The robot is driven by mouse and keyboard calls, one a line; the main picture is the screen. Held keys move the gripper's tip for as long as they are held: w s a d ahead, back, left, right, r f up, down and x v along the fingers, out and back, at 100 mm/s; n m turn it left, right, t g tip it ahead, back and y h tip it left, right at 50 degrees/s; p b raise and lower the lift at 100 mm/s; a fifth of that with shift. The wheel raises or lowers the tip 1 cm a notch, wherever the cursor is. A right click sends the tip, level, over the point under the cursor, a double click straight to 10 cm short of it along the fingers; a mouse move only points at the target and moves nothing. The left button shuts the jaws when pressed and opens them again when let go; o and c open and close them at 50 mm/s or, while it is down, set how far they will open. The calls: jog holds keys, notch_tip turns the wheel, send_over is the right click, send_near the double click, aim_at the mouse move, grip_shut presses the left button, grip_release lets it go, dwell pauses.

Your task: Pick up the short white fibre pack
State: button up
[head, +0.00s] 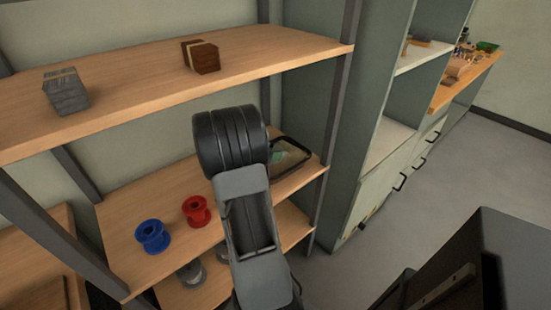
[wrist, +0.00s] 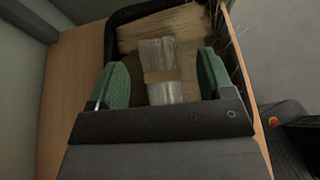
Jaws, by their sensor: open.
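The short white fibre pack (wrist: 158,54) shows in the wrist view as a pale bundle with a tan paper band around its middle. It lies on longer tan fibre (wrist: 184,24) in a black-rimmed tray (wrist: 131,14). My gripper (wrist: 161,77) is open, with one green finger pad on each side of the pack. A gap shows between the pack and each pad. I cannot tell how deep the fingers reach.
The tray stands on a wooden middle shelf (head: 118,214) with a blue spool (head: 152,236) and a red spool (head: 196,211) to the left. The upper shelf (head: 135,73) holds a grey bundle (head: 65,92) and a brown block (head: 201,57). A dark post (head: 334,125) stands right of the tray.

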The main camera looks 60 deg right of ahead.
aim_at(278, 148)
jog(key=shift+b+x, duration=0.3)
jog(key=shift+x, duration=2.25)
jog(key=shift+w+r, duration=0.1)
jog(key=shift+c, duration=0.3)
jog(key=c, duration=1)
jog(key=shift+r, duration=0.15)
